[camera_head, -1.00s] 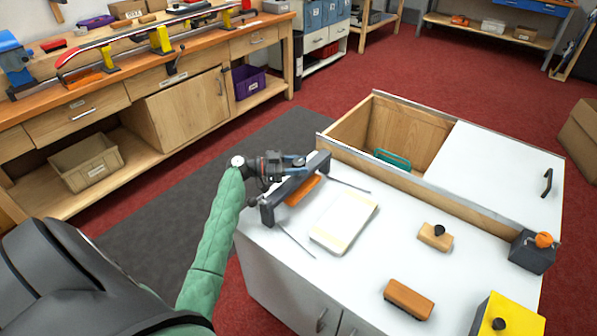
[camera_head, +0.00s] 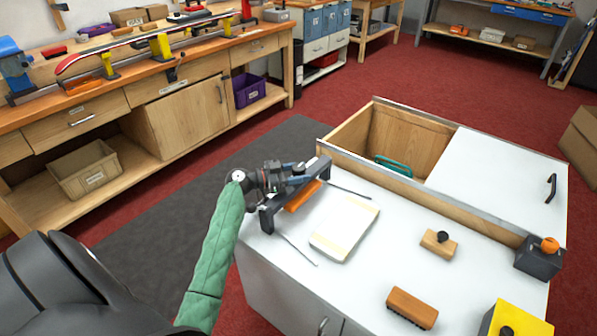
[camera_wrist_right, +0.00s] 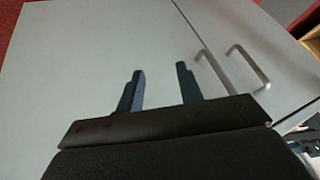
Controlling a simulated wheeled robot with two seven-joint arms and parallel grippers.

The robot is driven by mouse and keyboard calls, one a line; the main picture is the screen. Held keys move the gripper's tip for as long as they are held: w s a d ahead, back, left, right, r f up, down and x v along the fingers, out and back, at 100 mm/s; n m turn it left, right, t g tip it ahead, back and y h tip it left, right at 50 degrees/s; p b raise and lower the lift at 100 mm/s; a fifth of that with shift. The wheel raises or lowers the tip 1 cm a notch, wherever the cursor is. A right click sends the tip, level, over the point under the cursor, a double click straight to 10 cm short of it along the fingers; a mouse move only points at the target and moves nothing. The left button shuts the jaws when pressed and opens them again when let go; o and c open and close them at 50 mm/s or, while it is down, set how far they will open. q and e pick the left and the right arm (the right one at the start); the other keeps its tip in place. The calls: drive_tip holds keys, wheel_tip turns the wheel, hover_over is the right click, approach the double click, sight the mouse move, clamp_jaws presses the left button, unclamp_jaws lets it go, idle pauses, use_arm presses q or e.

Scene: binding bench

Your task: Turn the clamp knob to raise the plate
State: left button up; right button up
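The clamp (camera_head: 267,219) is a dark bar frame at the left end of the white bench top, with an orange plate (camera_head: 302,196) under its bar. My left gripper (camera_head: 296,171), on a green-sleeved arm, is at the clamp's bar, on its far left side. The clamp knob cannot be made out; the gripper covers that spot. Its fingers are too small and overlapped to tell whether they are closed on anything. My right gripper (camera_wrist_right: 160,87) shows in the right wrist view with its two fingers apart and nothing between them, facing the pale cabinet front.
A cream book block (camera_head: 345,228) lies beside the clamp between thin rods. A wooden block with a black knob (camera_head: 439,242), a brown brush (camera_head: 412,307), a yellow box (camera_head: 515,322) and a dark box with an orange knob (camera_head: 538,258) stand on the bench (camera_head: 375,275).

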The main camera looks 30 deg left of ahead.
use_arm(q)
drive_tip(key=shift+o, duration=1.2)
drive_tip(key=shift+f, duration=0.1)
drive_tip(key=b+v, duration=0.1)
drive_tip(key=v, duration=0.5)
drive_tip(key=shift+b, duration=0.3)
drive_tip(key=shift+v, duration=0.9)
use_arm(e)
wheel_tip(320, 180, down, 8)
drive_tip(key=shift+a+t, duration=0.15)
drive_tip(key=shift+t, duration=0.25)
use_arm(q)
drive_tip(key=shift+o, duration=0.2)
drive_tip(key=shift+a, duration=0.1)
